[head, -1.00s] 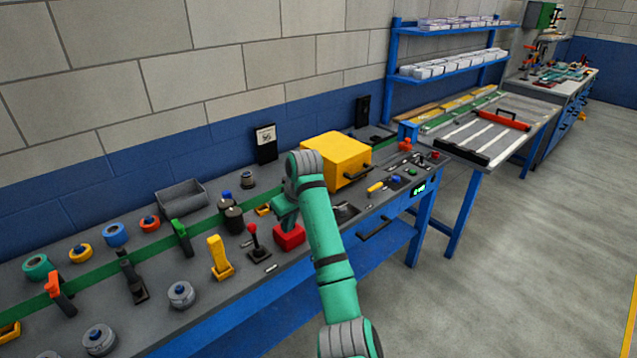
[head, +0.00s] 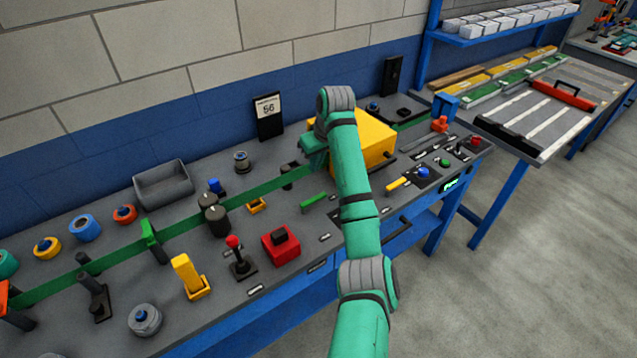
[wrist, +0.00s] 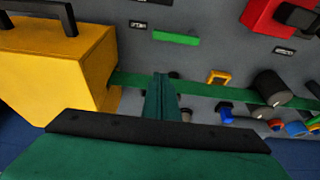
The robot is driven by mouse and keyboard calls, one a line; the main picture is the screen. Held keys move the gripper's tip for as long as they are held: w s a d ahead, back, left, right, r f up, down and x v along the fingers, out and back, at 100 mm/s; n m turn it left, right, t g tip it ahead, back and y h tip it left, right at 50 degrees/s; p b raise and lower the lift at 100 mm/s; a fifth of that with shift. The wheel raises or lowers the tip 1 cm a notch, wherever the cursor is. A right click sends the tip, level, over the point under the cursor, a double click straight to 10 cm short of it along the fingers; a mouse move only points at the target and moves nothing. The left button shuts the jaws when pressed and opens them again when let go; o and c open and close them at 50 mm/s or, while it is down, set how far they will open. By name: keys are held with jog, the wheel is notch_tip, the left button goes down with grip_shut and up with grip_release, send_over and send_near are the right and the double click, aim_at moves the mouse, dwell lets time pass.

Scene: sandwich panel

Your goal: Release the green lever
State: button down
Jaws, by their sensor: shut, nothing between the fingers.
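A green upright lever (head: 150,235) stands at the left half of the bench, beside the green strip (head: 272,187). A second green piece, a low flat bar (head: 313,201), lies on the bench left of my arm; it also shows in the wrist view (wrist: 176,38). I cannot tell which of the two is the lever named. My gripper (head: 308,160) is shut and empty, above the bench beside the yellow box (head: 370,138). In the wrist view its closed fingers (wrist: 160,92) overlap the green strip, apart from the flat bar.
A red block with a black knob (head: 281,246), a red-topped joystick (head: 236,252) and a yellow lever (head: 186,273) stand near the front edge. Black cylinders (head: 214,217) and a grey tray (head: 164,185) are farther back. Bench around the flat bar is mostly clear.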

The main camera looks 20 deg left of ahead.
jog(key=x, duration=0.9)
jog(key=shift+a+f, duration=0.2)
jog(key=shift+f, duration=0.2)
jog(key=shift+s+d+f, duration=0.1)
jog(key=shift+s+d, duration=0.05)
jog(key=shift+d, duration=0.15)
jog(key=shift+s+d, duration=1.05)
jog(key=shift+d, duration=0.3)
jog(key=shift+w, duration=0.15)
